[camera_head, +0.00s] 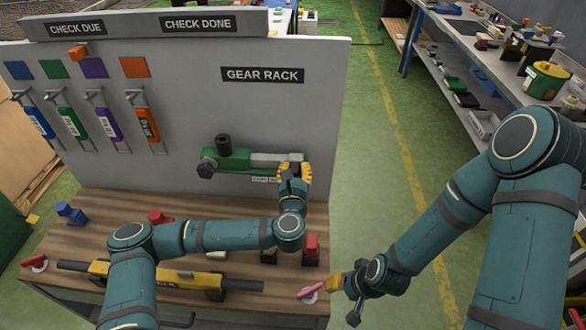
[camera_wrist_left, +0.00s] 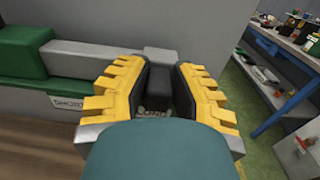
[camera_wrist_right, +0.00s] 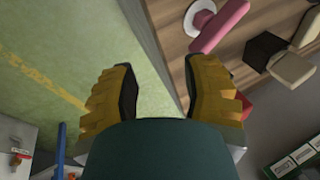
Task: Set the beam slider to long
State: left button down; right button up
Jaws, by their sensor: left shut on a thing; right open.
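A green and grey wall unit (camera_head: 232,160) is fixed to the grey panel under the "GEAR RACK" sign. My right gripper (camera_wrist_right: 159,88) is open and empty near the table's right front corner, close to a pink lever (camera_head: 310,291).
A yellow beam (camera_head: 130,276) with dark ends lies along the table front. Several coloured tagged handles (camera_head: 75,124) hang on the panel's left. A red block (camera_head: 311,246) stands at the table's right. A workbench (camera_head: 470,45) stands at the back right. Green floor lies between.

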pick_arm(q)
jog(key=c, duration=0.8)
grip_release()
jog(key=shift+d, duration=0.35)
jog(key=s, duration=1.2)
